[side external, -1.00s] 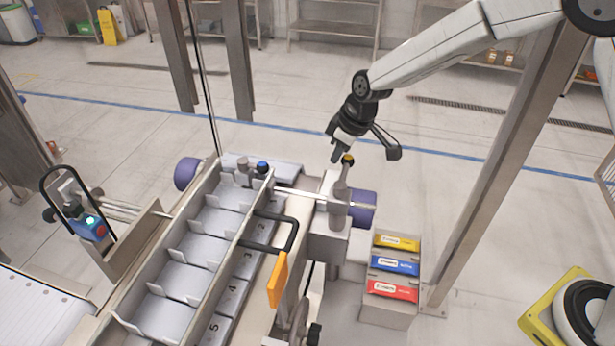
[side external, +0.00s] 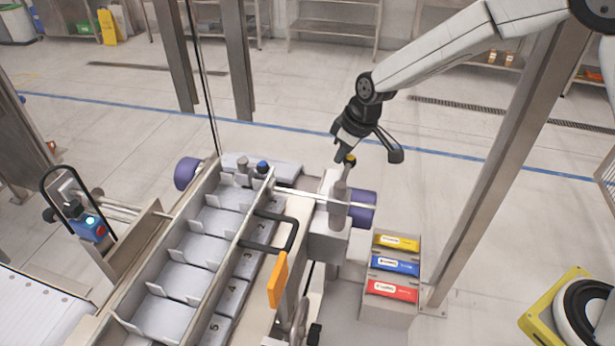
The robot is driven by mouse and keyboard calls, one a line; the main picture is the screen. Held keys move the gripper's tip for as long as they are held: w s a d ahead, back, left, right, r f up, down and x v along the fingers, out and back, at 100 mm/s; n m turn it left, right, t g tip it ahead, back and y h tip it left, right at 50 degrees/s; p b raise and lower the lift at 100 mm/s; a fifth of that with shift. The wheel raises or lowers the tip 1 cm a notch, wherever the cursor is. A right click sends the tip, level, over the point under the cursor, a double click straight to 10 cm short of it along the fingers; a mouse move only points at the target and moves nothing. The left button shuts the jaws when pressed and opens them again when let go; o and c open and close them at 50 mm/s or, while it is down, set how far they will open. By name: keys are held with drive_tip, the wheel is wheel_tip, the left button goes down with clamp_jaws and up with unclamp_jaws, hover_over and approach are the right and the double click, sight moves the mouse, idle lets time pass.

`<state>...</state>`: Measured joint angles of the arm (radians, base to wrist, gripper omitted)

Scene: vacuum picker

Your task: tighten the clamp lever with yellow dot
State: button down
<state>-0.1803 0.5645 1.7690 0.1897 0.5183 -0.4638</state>
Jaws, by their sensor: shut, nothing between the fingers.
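The clamp lever with the yellow dot (side external: 349,161) stands upright on the grey clamp post (side external: 340,205) at the conveyor's right side, beside a purple roller end. My gripper (side external: 338,150) is shut and empty, just above and left of the yellow dot. Its fingertips look very close to the lever top; I cannot tell whether they touch. A second lever with a blue dot (side external: 262,167) stands at the far end of the conveyor.
The conveyor (side external: 200,250) with divided pockets runs down the left, with a black handle (side external: 290,235) and orange tag (side external: 278,280) at its side. A box (side external: 390,308) of yellow, blue and red packs stands right of the clamp. A metal post (side external: 500,160) rises at right.

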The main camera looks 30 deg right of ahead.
drive_tip(key=shift+s+d+m+h, duration=0.3)
drive_tip(key=shift+s+d+m, duration=0.4)
drive_tip(key=shift+m, duration=0.45)
drive_tip(key=shift+s+d+m+h, duration=0.3)
drive_tip(key=shift+s+d+m, duration=0.35)
drive_tip(key=shift+m, duration=0.5)
drive_tip(key=shift+s+d+m+h, duration=0.25)
drive_tip(key=shift+s+m+h, duration=0.1)
drive_tip(key=shift+s+m, duration=0.55)
drive_tip(key=shift+s+d+m+h, duration=0.2)
drive_tip(key=shift+s+m+h, duration=0.15)
drive_tip(key=shift+s+m, duration=0.55)
drive_tip(key=s+a+m+g+h, duration=0.1)
drive_tip(key=s+m, duration=0.5)
drive_tip(key=m, duration=0.1)
drive_tip(key=shift+a+m+h, duration=0.15)
drive_tip(key=shift+m+h, duration=0.25)
drive_tip(key=shift+s, duration=0.15)
